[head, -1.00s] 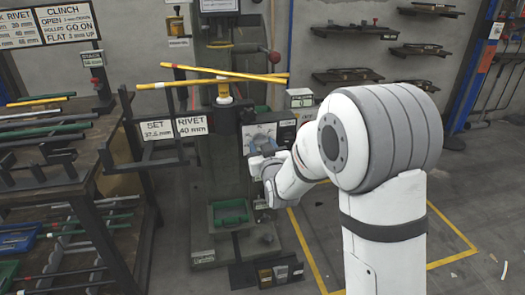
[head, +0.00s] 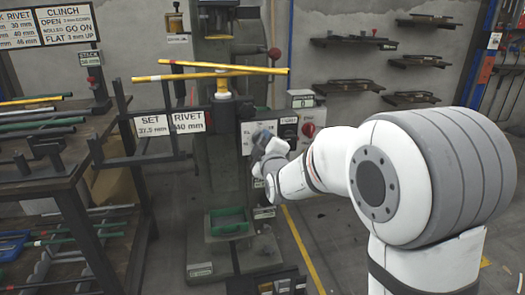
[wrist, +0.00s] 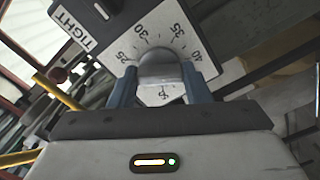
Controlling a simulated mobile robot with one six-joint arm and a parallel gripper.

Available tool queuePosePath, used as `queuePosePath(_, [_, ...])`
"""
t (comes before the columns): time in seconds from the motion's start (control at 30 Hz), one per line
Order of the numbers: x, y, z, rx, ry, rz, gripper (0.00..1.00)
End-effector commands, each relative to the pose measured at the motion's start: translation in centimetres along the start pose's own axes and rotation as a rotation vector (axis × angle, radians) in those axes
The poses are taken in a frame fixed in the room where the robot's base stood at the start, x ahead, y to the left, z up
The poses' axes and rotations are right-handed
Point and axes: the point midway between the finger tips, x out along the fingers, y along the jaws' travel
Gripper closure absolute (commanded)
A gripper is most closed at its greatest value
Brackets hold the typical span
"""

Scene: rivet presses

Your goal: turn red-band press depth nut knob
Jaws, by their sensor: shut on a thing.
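The depth nut knob (wrist: 158,70) is a rounded grey knob in the wrist view. It sits on a pale dial plate (wrist: 185,28) marked 25, 30, 35 and 40, with a "TIGHT" label beside it. My gripper (wrist: 160,82) is shut on the knob, one blue-grey finger on each side. In the head view my gripper (head: 262,142) is at the front of the green press (head: 222,180), right of the "SET" and "RIVET 40 mm" signs. My gripper hides the knob and most of the dial there.
Yellow bars (head: 222,70) cross the press above the signs. A red round control (head: 308,130) is close right of my gripper. A rack (head: 45,160) with rods stands at left. A green tray (head: 229,222) sits low on the press.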

Motion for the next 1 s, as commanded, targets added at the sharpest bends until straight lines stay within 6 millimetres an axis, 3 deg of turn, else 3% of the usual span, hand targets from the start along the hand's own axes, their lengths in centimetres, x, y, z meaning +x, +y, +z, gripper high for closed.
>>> queuePosePath(0.5, [0.01, -0.19, 0.08, -0.441, 0.0, -0.001, 0.79])
queuePosePath(1.0, [0.01, -0.12, 0.03, -0.614, 0.0, -0.002, 0.79])
